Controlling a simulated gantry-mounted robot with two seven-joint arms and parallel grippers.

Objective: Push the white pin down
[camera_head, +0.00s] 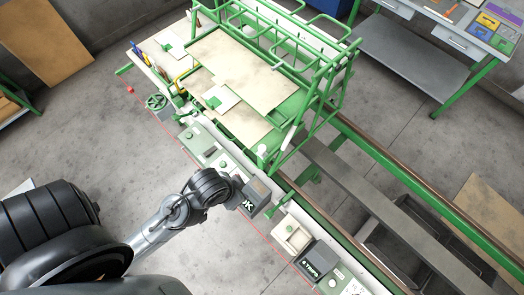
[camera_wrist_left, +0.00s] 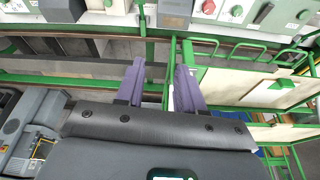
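My left arm comes in from the lower left in the head view, and its gripper (camera_head: 278,204) hangs over the row of control boxes beside the green machine. In the left wrist view the two purple fingers of the left gripper (camera_wrist_left: 160,85) stand apart with a gap between them, and I see nothing held. A slim white upright piece (camera_head: 290,138), possibly the white pin, stands at the near corner of the green frame in the head view. It is apart from the gripper. I cannot tell for certain that it is the pin. My right gripper is not in view.
The green machine frame (camera_head: 318,92) with beige boards (camera_head: 245,68) rises behind the gripper. Control boxes with buttons (camera_head: 292,235) line the near edge. A long green rail (camera_head: 400,180) runs to the lower right. A workbench (camera_head: 460,38) stands at the upper right.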

